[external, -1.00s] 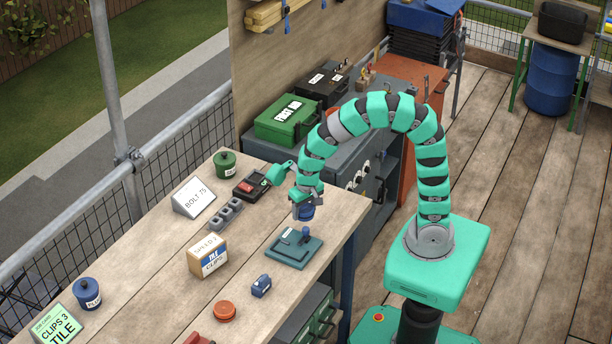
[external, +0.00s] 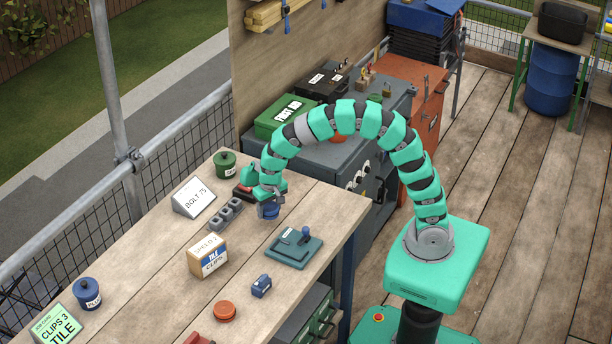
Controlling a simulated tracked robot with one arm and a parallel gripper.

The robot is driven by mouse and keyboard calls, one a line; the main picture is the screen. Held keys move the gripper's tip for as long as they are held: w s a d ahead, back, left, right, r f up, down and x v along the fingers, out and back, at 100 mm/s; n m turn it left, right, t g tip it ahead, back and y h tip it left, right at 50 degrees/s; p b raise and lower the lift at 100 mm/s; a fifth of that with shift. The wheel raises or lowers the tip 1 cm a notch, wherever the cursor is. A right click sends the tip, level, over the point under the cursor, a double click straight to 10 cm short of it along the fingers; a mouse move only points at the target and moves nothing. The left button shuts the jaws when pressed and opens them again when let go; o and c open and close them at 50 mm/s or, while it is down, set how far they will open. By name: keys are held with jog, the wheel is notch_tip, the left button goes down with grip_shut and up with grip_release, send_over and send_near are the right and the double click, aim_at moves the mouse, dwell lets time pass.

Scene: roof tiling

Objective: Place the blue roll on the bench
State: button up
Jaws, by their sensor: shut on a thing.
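The blue roll (external: 271,210) is in my gripper (external: 270,203), which points down over the wooden bench (external: 330,202). The roll is low, close to the bench top; I cannot tell whether it touches. My gripper is shut on it and hides its upper part. It is right of the grey block with several sockets (external: 225,214) and behind the dark green plate with a blue knob (external: 293,249).
A black and red box (external: 243,192) is just behind my gripper. Bare bench lies right of the roll.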

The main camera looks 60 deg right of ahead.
aim_at(257, 221)
jog(key=shift+w+a+f, duration=0.1)
jog(key=shift+w+a, duration=0.15)
jog(key=shift+w, duration=0.45)
jog(key=shift+w+a, duration=0.2)
jog(key=shift+w, duration=0.45)
jog(key=shift+w+a+f, duration=0.1)
jog(key=shift+w+a, duration=0.15)
jog(key=shift+w, duration=0.45)
notch_tip(257, 221, down, 4)
jog(key=shift+s+r+b, duration=0.1)
jog(key=shift+r+b, duration=0.1)
jog(key=shift+b, duration=0.25)
jog(key=o, duration=1.1)
jog(key=r, duration=0.4)
jog(key=r+p, duration=0.1)
jog(key=r, duration=0.3)
jog(key=s+r, duration=0.1)
jog(key=r, duration=0.3)
jog(key=shift+s+a, duration=0.1)
jog(key=shift+a, duration=0.15)
jog(key=shift+r, duration=0.1)
